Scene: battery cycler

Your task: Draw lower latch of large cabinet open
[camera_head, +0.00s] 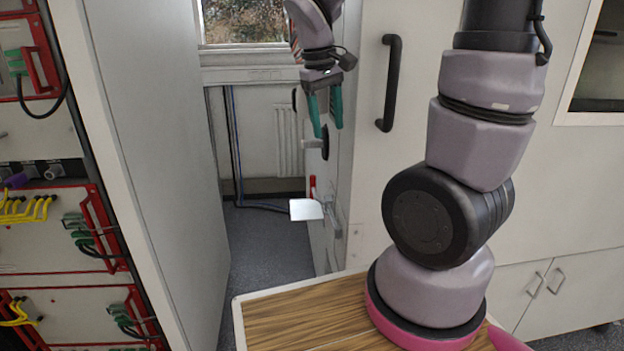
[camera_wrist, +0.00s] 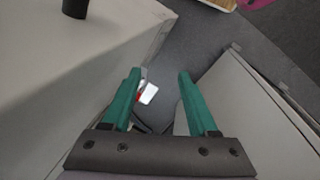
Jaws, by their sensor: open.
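The large cabinet (camera_head: 365,190) is pale and stands behind my arm, with a black vertical handle (camera_head: 390,82) on its front. Its narrow left side carries a black round fitting with a grey lever (camera_head: 313,143). Lower on that side are a grey metal latch-like part (camera_head: 333,218), a small red part (camera_head: 312,187) and a white plate (camera_head: 305,209). I cannot tell which fitting is the lower latch. My gripper (camera_head: 326,115) is open and empty, its green fingers pointing down just above the round fitting. In the wrist view, the white plate (camera_wrist: 149,93) shows between the fingers, farther away.
A tall grey panel (camera_head: 150,150) borders a narrow floor gap (camera_head: 265,245) on the left. Racks with red frames and cables (camera_head: 60,230) stand beyond it. A wood-topped surface (camera_head: 300,310) lies under my arm base. A window and radiator are behind.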

